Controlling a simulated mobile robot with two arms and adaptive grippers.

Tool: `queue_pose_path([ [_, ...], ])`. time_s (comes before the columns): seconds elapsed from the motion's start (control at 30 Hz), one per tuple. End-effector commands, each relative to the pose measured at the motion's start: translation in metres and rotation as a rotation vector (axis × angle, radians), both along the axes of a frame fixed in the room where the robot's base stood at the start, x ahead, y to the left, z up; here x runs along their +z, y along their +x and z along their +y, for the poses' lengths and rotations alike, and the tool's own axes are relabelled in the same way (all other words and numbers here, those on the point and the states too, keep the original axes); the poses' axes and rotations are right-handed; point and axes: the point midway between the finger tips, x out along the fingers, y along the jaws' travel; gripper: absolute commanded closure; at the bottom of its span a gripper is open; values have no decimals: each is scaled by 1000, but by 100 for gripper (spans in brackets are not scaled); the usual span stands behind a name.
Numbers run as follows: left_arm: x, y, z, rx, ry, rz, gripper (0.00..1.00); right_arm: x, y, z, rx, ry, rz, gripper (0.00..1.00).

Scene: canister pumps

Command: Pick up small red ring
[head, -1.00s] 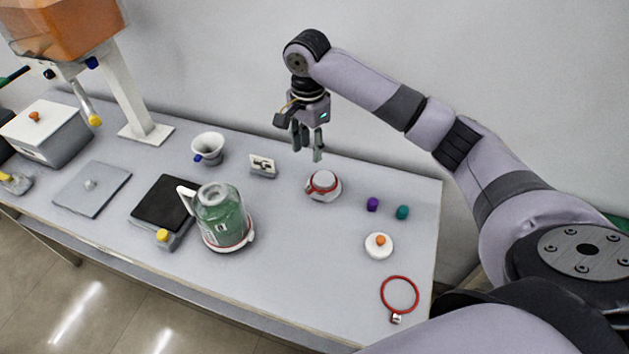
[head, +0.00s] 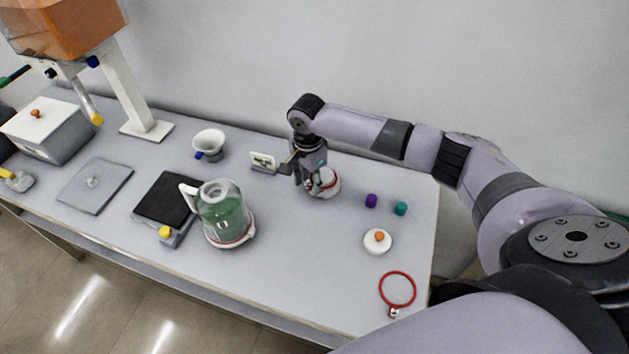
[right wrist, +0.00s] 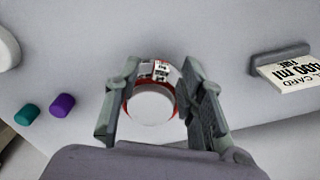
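The small red ring (right wrist: 172,87) lies around a round white holder (right wrist: 150,106), with a printed white tag on its far side in the right wrist view. In the head view the holder (head: 335,185) is partly hidden by my right gripper (head: 312,190). My right gripper (right wrist: 160,77) is open and low over the holder, one finger on each side of the ring. I cannot tell whether either finger touches it. My left gripper is not in view.
A larger red ring (head: 398,288) lies at the table's right front. Purple (head: 371,200) and teal (head: 400,208) caps and a white disc with an orange knob (head: 377,241) are to the right. A green jug (head: 222,215) stands left; a volume card (head: 263,162) is close behind.

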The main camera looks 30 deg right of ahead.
Motion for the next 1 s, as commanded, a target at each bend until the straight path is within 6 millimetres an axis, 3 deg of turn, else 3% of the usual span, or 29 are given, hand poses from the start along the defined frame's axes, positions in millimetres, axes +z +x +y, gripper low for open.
queue_pose_path([
  [0.17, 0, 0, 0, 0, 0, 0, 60, 0, 0, 0, 1, 0, 0, 63],
  [0.73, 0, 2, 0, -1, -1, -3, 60, 0, 0, 0, 1, 0, 0, 100],
  [1.0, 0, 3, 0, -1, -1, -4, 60, 1, 0, 0, 1, 0, -1, 100],
])
